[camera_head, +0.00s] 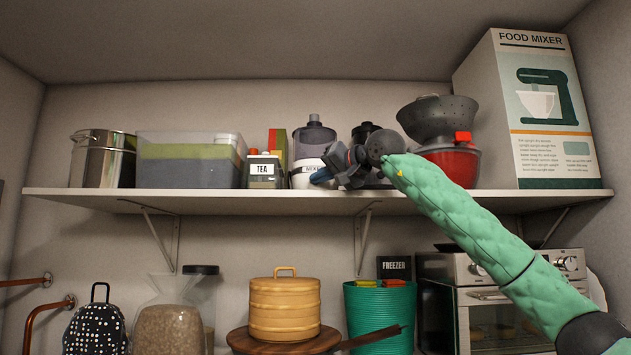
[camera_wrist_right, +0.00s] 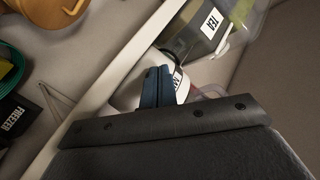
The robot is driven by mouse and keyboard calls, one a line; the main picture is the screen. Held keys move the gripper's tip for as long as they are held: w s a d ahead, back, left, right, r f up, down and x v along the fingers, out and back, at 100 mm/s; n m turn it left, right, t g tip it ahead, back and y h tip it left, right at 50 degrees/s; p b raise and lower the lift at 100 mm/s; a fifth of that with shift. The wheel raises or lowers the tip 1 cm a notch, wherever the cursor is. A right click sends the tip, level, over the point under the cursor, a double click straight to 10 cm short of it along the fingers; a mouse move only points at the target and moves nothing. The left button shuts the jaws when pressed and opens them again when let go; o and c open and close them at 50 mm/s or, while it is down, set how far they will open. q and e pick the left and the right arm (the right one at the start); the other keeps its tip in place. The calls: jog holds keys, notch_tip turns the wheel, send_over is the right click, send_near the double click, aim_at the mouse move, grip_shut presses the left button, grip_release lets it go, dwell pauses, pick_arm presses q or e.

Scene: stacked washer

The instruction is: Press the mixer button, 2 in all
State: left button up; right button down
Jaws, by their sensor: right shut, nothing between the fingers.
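The mixer (camera_head: 300,178) stands on the wall shelf, with a white base labelled MIXER and a dark translucent jar on top. My right gripper (camera_head: 321,177) is shut and empty, its blue fingertips at the right front of the mixer base. In the right wrist view the mixer (camera_wrist_right: 127,88) shows as a white body with part of its label, partly hidden behind the shut blue fingers (camera_wrist_right: 158,85). I cannot tell whether the fingertips touch it. The mixer button cannot be made out. My left gripper is not in view.
A TEA box (camera_head: 264,172) stands close left of the mixer, beside a clear bin (camera_head: 190,160). Right of my gripper are a red bowl-shaped appliance (camera_head: 455,164) and a FOOD MIXER box (camera_head: 540,110). The shelf edge (camera_head: 240,196) runs below my gripper.

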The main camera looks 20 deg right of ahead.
jog(key=shift+w, duration=0.15)
jog(key=shift+s, duration=0.2)
dwell(0.3)
jog(key=shift+s+a+b, duration=0.2)
jog(key=shift+s+b, duration=0.1)
jog(key=shift+s, duration=0.3)
